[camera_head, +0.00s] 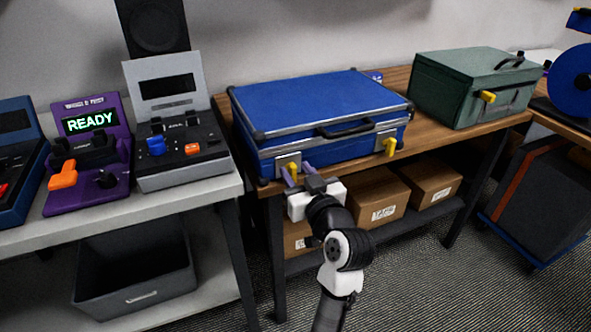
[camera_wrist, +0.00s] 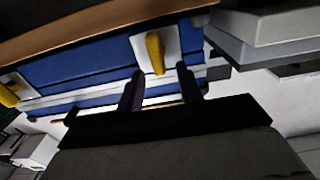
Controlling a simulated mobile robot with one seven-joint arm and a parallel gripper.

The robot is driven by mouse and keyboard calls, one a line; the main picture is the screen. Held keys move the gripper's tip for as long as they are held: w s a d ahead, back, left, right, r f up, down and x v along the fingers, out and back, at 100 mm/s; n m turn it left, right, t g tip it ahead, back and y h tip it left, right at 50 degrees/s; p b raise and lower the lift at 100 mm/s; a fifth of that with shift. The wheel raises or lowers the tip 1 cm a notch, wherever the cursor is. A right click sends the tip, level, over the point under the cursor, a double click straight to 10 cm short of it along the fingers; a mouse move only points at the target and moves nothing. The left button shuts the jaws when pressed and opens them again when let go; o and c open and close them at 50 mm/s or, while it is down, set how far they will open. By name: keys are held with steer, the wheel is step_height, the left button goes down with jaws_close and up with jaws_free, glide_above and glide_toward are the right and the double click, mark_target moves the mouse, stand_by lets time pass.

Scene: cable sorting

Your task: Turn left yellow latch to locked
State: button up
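A blue case (camera_head: 320,105) with grey edges lies closed on the wooden bench, its handle facing me. Its left yellow latch (camera_head: 293,167) sits on a light plate at the front left; in the wrist view, which is upside down, this latch (camera_wrist: 153,50) runs nearly upright, slightly tilted. The right yellow latch (camera_head: 390,146) also shows at the wrist view's left edge (camera_wrist: 8,95). My gripper (camera_head: 298,175) is open in front of the left latch. In the wrist view its dark fingertips (camera_wrist: 160,73) stand apart, with the latch's end between them in the picture. Contact cannot be told.
A green box (camera_head: 470,88) with a yellow latch stands at the bench's right. At left, a grey table (camera_head: 150,205) holds several control boxes, one reading READY. Cardboard boxes (camera_head: 380,197) sit on the shelf below the bench.

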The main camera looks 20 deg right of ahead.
steer(key=shift+w, duration=0.75)
jaws_close()
